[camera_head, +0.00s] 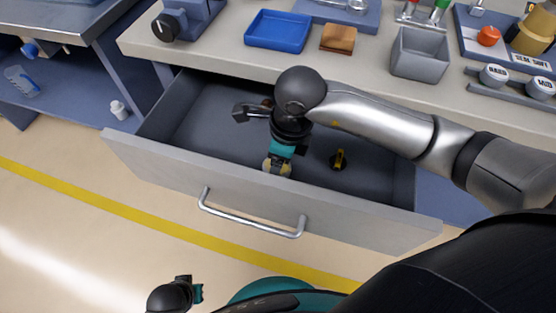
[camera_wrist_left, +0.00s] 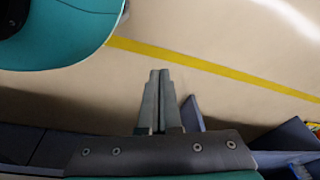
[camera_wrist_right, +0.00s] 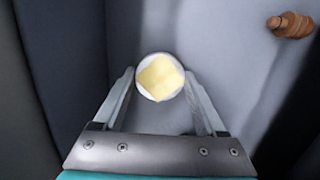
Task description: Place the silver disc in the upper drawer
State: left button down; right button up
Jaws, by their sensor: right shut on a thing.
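The upper drawer (camera_head: 250,205) is pulled open below the bench. My right gripper (camera_head: 279,160) reaches down into it near the front wall, pointing downward. It is shut on a pale round disc (camera_wrist_right: 160,77), white at the rim with a yellowish square patch on its face. The disc also shows in the head view (camera_head: 277,168), partly hidden by the gripper. I cannot tell whether it touches the drawer floor. I see no plainly silver disc elsewhere. My left gripper (camera_wrist_left: 159,75) is shut and empty, low over the floor in front of the drawer.
A black and yellow item (camera_head: 339,160) lies in the drawer, right of my right gripper. A brown turned piece (camera_wrist_right: 290,25) lies farther back in it. The bench holds a blue tray (camera_head: 278,31), a grey bin (camera_head: 419,54) and a brown block (camera_head: 338,39).

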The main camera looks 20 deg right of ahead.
aim_at(285, 168)
jog(key=o, duration=1)
pick_arm(q)
jog(key=shift+s, duration=0.1)
pick_arm(e)
jog(key=shift+r, duration=0.1)
pick_arm(q)
jog(key=s+a+f+p, duration=0.4)
jog(key=s+a+f, duration=0.1)
jog(key=s, duration=0.1)
jog(key=shift+f+p, duration=0.15)
jog(key=shift+p, duration=0.15)
pick_arm(e)
notch_tip(285, 168, up, 12)
jog(key=s+d, duration=0.1)
jog(key=shift+d, duration=0.25)
